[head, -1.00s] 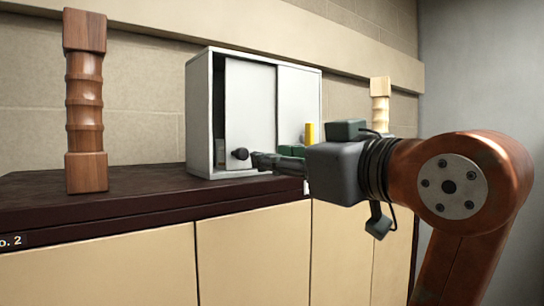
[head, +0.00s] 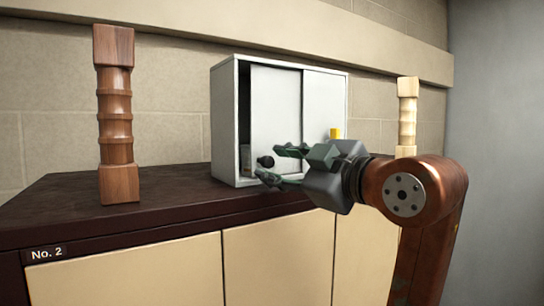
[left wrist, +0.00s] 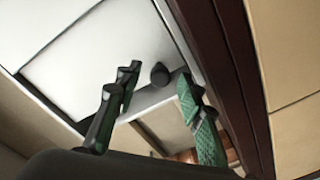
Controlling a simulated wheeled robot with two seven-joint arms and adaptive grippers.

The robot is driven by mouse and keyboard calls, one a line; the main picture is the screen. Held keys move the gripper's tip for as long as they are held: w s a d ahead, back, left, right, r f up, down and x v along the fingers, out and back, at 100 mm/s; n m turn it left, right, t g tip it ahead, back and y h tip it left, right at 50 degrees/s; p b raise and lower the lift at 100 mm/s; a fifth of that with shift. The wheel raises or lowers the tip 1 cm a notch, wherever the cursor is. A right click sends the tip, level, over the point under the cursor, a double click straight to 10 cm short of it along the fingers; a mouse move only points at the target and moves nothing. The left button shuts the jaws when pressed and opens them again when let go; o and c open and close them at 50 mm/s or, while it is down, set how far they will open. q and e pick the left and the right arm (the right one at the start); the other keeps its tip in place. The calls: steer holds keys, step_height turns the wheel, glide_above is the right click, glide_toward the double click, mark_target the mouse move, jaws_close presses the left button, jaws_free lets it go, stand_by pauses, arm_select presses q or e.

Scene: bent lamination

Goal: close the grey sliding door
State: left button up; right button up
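The grey sliding door (head: 277,100) is the left front panel of a small pale cabinet (head: 225,120). A narrow dark gap shows at its left edge. Its round dark knob (head: 266,161) sits low on the panel and also shows in the left wrist view (left wrist: 160,74). My left gripper (head: 271,163) is open, its green and dark fingers parted on either side of the knob. In the left wrist view the knob is between and just beyond the fingertips (left wrist: 157,84), and I see no contact. My right gripper is not in view.
The cabinet stands on a dark countertop (head: 60,200). A turned brown wooden post (head: 116,120) stands to its left and a pale one (head: 407,115) to its right. A yellow object (head: 335,133) shows at the cabinet's right. The counter between brown post and cabinet is clear.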

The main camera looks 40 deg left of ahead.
arm_select(q)
steer(key=shift+w+a, duration=0.1)
steer(key=shift+a, duration=0.5)
steer(key=shift+c, duration=0.6)
jaws_close()
